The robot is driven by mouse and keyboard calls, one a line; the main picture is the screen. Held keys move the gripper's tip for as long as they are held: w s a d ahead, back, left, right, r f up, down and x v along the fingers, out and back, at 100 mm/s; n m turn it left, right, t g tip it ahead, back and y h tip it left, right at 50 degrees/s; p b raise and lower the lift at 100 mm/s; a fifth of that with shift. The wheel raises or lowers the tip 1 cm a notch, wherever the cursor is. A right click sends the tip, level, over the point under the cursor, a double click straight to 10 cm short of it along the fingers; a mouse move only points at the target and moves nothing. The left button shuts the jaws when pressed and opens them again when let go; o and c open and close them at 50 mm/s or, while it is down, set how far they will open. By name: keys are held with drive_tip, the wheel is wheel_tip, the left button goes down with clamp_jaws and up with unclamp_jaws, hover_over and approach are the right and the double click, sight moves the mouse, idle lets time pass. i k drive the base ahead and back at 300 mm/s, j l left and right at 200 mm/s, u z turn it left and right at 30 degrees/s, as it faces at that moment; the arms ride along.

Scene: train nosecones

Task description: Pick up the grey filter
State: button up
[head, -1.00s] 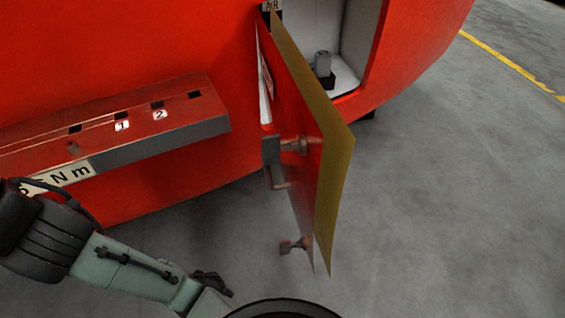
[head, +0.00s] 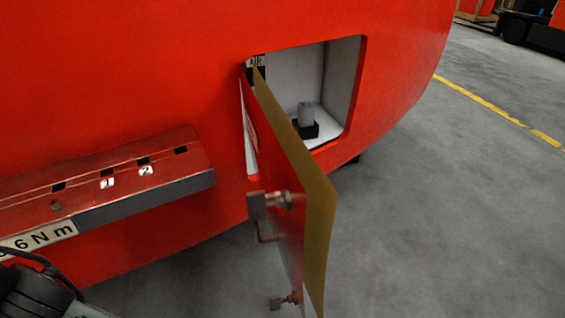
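The grey filter (head: 306,114) is a small grey cylinder. It stands upright on a black base (head: 303,130) inside the white-walled compartment (head: 340,85) of the red nosecone. The compartment's door (head: 312,190) hangs open toward me, with its edge-on yellowish inner face to the right. My gripper is not in view. Only a dark part of my arm shows at the lower left corner.
A red ledge (head: 120,180) with slots numbered 1 and 2 juts from the nosecone at left. A latch handle (head: 268,208) sticks out from the door. Grey floor (head: 440,220) lies clear to the right, with a yellow line (head: 485,102).

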sight(305, 114)
drive_tip(key=l+u, duration=0.3)
drive_tip(key=l, duration=1.1)
drive_tip(key=i+l, duration=0.1)
drive_tip(key=l, duration=0.25)
drive_tip(key=i+l, duration=0.1)
drive_tip(key=l, duration=0.25)
drive_tip(key=i+l, duration=0.1)
drive_tip(key=l, duration=0.25)
drive_tip(key=i+l+u, duration=0.2)
drive_tip(key=i+j, duration=0.4)
drive_tip(key=j, duration=0.2)
